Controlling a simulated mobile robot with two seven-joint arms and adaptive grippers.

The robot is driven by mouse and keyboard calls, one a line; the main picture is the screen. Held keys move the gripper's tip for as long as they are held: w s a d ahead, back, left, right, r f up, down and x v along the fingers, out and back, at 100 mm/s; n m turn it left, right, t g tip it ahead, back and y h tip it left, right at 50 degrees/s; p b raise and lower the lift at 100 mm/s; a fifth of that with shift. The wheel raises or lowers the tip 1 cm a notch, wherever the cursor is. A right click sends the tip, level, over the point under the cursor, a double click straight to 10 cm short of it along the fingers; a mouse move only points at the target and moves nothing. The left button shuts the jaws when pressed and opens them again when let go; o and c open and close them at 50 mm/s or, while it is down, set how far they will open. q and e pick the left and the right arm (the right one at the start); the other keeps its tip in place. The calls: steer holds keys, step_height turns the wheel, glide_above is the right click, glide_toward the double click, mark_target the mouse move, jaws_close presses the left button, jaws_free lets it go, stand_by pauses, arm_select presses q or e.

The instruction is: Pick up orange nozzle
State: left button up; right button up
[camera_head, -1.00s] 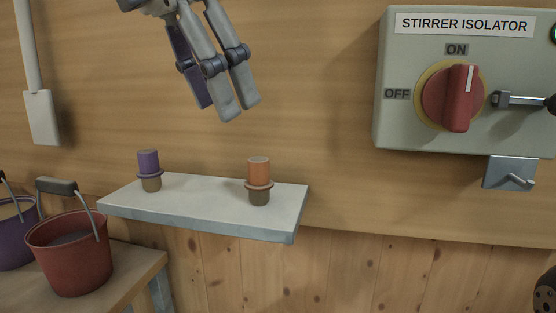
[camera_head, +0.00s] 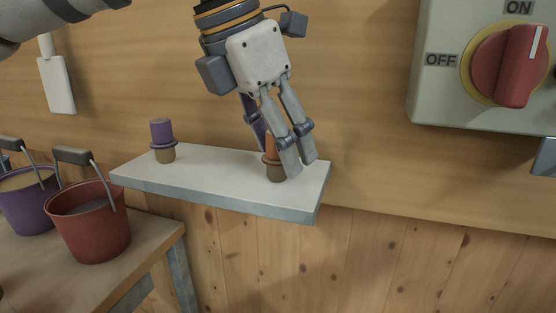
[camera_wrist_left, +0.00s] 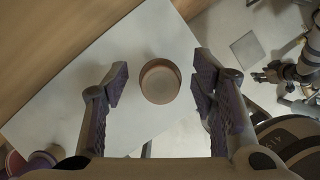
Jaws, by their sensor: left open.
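The orange nozzle (camera_head: 268,147) stands upright on the pale shelf (camera_head: 215,178), near its right end. My left gripper (camera_head: 283,160) is lowered around it, open, with its fingers partly hiding the nozzle. In the left wrist view the round top of the nozzle (camera_wrist_left: 160,82) lies in the gap of my left gripper (camera_wrist_left: 160,88), with space on both sides. What looks like my right gripper (camera_wrist_left: 268,75) is small at the right edge of that view; its opening is unclear.
A purple nozzle (camera_head: 162,140) stands towards the shelf's left end. A red bucket (camera_head: 92,225) and a purple bucket (camera_head: 30,205) stand on a wooden bench at lower left. The isolator box (camera_head: 440,95) is on the wall to the right.

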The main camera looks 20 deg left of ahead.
arm_select(q)
steer(key=c, duration=1.2)
steer(key=shift+o, duration=0.2)
steer(key=shift+r, duration=0.1)
